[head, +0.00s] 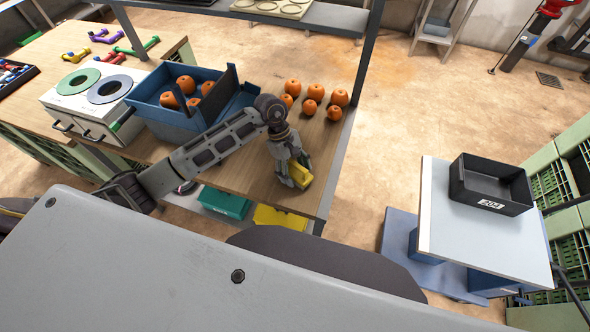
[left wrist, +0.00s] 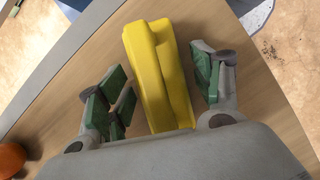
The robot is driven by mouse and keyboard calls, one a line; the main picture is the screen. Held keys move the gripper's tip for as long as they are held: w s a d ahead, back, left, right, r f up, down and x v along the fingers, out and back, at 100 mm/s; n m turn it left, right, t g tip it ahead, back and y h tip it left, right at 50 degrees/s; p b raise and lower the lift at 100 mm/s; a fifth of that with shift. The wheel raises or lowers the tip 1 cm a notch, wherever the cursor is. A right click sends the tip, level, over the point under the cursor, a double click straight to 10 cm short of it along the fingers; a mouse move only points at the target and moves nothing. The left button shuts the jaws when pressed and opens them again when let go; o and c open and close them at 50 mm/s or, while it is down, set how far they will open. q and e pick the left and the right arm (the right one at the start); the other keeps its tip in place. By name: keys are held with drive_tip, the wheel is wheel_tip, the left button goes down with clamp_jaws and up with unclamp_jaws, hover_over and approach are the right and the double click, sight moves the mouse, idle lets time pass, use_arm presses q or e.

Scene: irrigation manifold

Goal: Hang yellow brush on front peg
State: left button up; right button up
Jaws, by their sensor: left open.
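The yellow brush (head: 300,175) lies on the wooden bench top near its right front corner. In the left wrist view the yellow brush (left wrist: 160,75) is a long ridged block lying between my open fingers, with a gap on both sides. My left gripper (head: 294,174) is just above the brush, pointing down; in the left wrist view its green-padded fingers (left wrist: 165,90) stand either side of it. The brush's near end is hidden by the gripper body. My right gripper is not in view. I cannot make out a front peg.
Several orange fruits (head: 312,98) stand on the bench behind the gripper. A blue crate (head: 185,120) with more oranges and a white box with two round openings (head: 85,115) are to the left. A black tray (head: 490,190) sits on a separate table at right.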

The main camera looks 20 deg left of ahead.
use_arm(q)
drive_tip(key=shift+r, duration=0.2)
drive_tip(key=b+v, duration=0.2)
drive_tip(key=v, duration=0.8)
drive_tip(key=shift+w+a+r, duration=0.2)
drive_tip(key=shift+r, duration=0.1)
drive_tip(key=shift+a+r, duration=0.2)
drive_tip(key=shift+r, duration=0.35)
idle(0.4)
